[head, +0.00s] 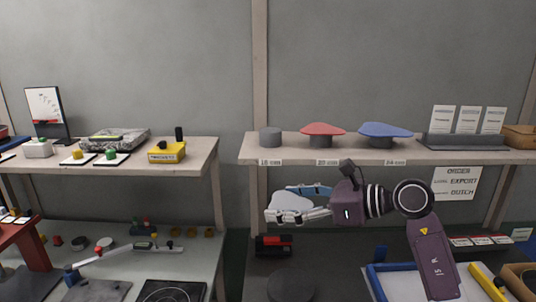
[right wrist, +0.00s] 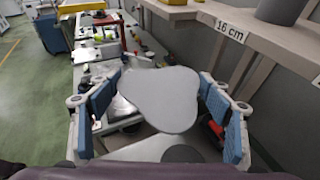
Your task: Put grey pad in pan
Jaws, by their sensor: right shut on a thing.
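The grey pad (head: 290,203) is a flat, rounded three-lobed plate. My right gripper (head: 284,204) is shut on it and holds it in the air in front of the shelf. In the right wrist view the grey pad (right wrist: 162,97) sits between the two blue finger pads of my right gripper (right wrist: 160,100). A black square plate with a dark ring (head: 158,291), cut off by the bottom edge, lies on the left bench. I cannot tell whether it is the pan. My left gripper is not in view.
On the shelf (head: 420,158) stand a bare grey stand (head: 270,137), a red pad (head: 323,129) and a blue pad (head: 385,130). A dark round disc (head: 291,286) is below my gripper. A blue-edged tray (head: 375,284) is at lower right. The left bench (head: 205,262) holds small parts.

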